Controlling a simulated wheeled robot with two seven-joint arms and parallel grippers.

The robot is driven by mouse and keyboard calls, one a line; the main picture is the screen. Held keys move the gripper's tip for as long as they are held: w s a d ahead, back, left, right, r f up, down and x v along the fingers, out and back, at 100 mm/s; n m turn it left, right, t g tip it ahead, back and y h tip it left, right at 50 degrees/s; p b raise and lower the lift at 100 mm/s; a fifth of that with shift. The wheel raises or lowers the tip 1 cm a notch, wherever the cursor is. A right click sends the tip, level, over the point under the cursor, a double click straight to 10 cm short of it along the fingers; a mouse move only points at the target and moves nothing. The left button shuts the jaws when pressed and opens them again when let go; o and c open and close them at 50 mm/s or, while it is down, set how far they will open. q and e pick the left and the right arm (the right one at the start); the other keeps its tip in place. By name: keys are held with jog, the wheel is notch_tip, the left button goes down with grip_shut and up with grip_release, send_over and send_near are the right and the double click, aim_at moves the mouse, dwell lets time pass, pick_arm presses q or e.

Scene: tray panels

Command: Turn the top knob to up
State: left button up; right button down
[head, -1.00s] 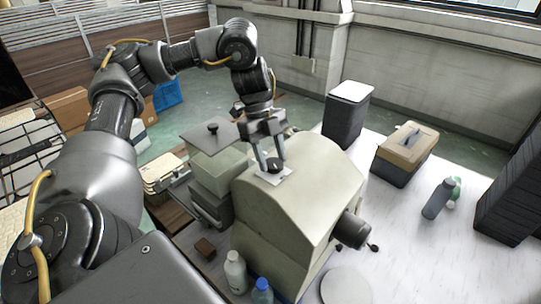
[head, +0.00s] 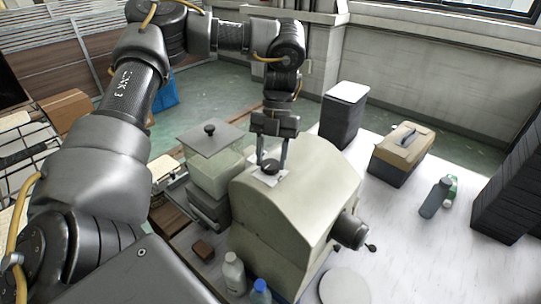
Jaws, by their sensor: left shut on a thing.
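The top knob (head: 270,167) is a small black knob on a pale square plate (head: 283,176), on the top of a cream rounded machine housing (head: 310,175). My left gripper (head: 272,164) points down from above and is shut on the knob, one finger on each side. The fingers partly hide the knob, so its pointing direction cannot be told. A second dark knob (head: 350,232) sticks out of the housing's right side. My right gripper is not in view.
A clear lidded container (head: 214,165) stands just left of the housing. Bottles (head: 234,272) stand in front. On the white table to the right are a black box (head: 343,118), a tan-topped case (head: 401,150) and a dark bottle (head: 435,199).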

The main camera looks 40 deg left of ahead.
pick_arm(q)
jog(key=m+y, duration=0.1)
jog(key=m, duration=0.3)
jog(key=shift+d+m+g+y, duration=0.2)
jog(key=shift+m+g+y, duration=0.1)
jog(key=shift+y, duration=0.1)
jog(key=m, duration=0.2)
jog(key=m+y, duration=0.1)
jog(key=m, duration=0.1)
jog(key=shift+d+m+y, duration=0.2)
jog(key=shift+m+y, duration=0.1)
jog(key=m, duration=0.2)
jog(key=m+t+y, duration=0.1)
jog(key=m, duration=0.1)
jog(key=shift+s+d+m+y, duration=0.1)
jog(key=shift+d+m+y, duration=0.05)
jog(key=shift+m+y, duration=0.15)
jog(key=shift+s+d+m+t+y, duration=0.1)
jog(key=shift+m+t+y, duration=0.25)
jog(key=shift+m, duration=0.75)
jog(key=shift+s+m+t+y, duration=0.15)
jog(key=shift+m+t, duration=0.3)
jog(key=shift+m, duration=0.65)
jog(key=shift+w, duration=0.1)
jog(key=o, duration=1)
jog(key=shift+c, duration=0.2)
